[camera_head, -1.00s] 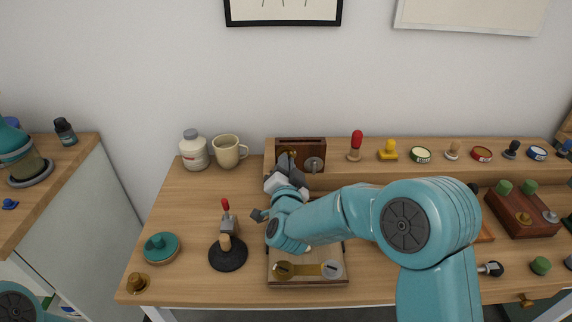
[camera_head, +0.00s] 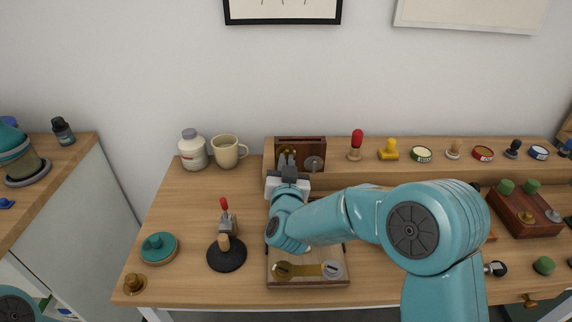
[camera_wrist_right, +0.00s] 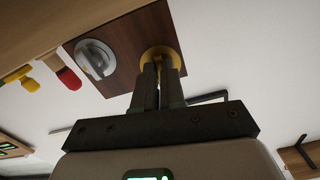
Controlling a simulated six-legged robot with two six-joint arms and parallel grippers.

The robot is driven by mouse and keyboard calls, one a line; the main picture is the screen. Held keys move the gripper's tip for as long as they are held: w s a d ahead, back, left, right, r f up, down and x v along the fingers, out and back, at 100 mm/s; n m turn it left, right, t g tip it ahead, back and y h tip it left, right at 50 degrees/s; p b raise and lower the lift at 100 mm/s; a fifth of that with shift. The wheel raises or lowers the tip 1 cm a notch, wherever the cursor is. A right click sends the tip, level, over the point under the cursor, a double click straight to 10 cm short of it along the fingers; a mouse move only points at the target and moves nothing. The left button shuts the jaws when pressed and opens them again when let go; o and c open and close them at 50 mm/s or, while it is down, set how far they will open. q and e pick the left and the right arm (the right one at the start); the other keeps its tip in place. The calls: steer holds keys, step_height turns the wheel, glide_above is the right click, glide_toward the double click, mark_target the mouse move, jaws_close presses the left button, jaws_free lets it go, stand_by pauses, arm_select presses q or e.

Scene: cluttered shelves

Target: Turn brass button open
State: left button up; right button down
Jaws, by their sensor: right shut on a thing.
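A dark wooden block (camera_head: 310,148) stands at the back of the table, with a silver knob on its right and a brass button on its left. In the right wrist view the brass button (camera_wrist_right: 160,58) is a round gold disc on the brown block face, beside the silver knob (camera_wrist_right: 96,58). My right gripper (camera_head: 287,163) reaches up to the block's left half. Its fingers show in the right wrist view (camera_wrist_right: 160,78), close together on the brass button and hiding part of it. My left gripper is out of view; only a bit of my left arm shows at the lower left.
A cream mug (camera_head: 228,151) and a white jar (camera_head: 193,149) stand left of the block. A red-handled stamp (camera_head: 356,145) stands to its right on the raised shelf. A board with brass and silver parts (camera_head: 308,283) lies in front, beneath my right arm.

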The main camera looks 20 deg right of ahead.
steer(key=shift+n, duration=0.5)
steer(key=c, duration=1.2)
jaws_free()
steer(key=b+v, duration=0.1)
steer(key=v, duration=1.5)
steer(key=shift+s, duration=0.15)
steer(key=shift+r, duration=0.1)
